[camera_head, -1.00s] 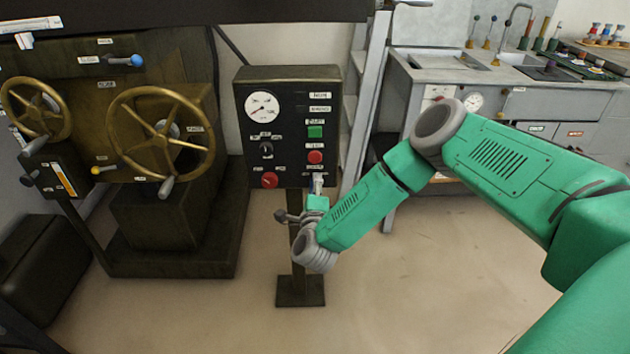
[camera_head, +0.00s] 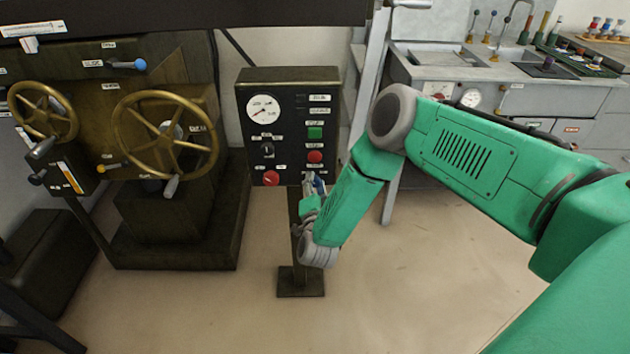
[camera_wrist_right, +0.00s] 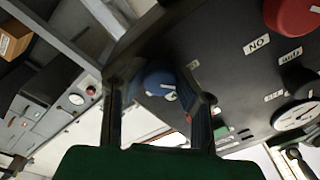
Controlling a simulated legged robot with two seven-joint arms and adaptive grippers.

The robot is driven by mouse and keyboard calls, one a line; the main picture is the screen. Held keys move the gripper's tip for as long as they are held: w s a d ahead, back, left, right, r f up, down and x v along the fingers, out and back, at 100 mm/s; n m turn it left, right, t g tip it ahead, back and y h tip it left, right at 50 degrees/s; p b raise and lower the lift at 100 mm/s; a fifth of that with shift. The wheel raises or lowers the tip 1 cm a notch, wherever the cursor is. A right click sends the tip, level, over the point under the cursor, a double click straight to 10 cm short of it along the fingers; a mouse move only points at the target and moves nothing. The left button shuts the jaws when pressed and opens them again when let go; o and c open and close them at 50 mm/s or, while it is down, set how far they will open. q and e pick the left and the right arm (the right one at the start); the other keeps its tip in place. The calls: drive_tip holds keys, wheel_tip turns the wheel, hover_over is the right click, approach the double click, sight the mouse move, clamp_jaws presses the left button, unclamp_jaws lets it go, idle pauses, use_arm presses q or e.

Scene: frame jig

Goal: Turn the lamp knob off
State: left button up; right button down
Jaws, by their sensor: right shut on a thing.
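A dark control panel (camera_head: 257,137) on a post stands in the middle of the head view. My right gripper (camera_head: 314,186) is at the panel's lower right corner. In the right wrist view, the fingers of the right gripper (camera_wrist_right: 160,98) are on either side of a round blue knob (camera_wrist_right: 159,82) and shut on it. The knob has a pale mark on its face. In the head view the gripper mostly hides this knob. I cannot read its label, so I cannot tell whether it is the lamp knob. My left gripper is not in view.
The panel also bears a white gauge (camera_head: 263,108), a black knob (camera_head: 267,149), a green button (camera_head: 315,133), a red button (camera_head: 315,156) and a red knob (camera_head: 271,178). A machine with brass handwheels (camera_head: 165,135) stands left. The floor (camera_head: 420,260) in front is clear.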

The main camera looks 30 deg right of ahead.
drive_tip(key=shift+s+a+f+n, duration=0.2)
drive_tip(key=shift+f+n, duration=0.2)
drive_tip(key=shift+n, duration=0.3)
drive_tip(key=c, duration=1.3)
unclamp_jaws()
drive_tip(key=shift+o, duration=0.2)
drive_tip(key=shift+w+d+r, duration=0.1)
drive_tip(key=shift+r, duration=0.1)
drive_tip(key=v, duration=1.2)
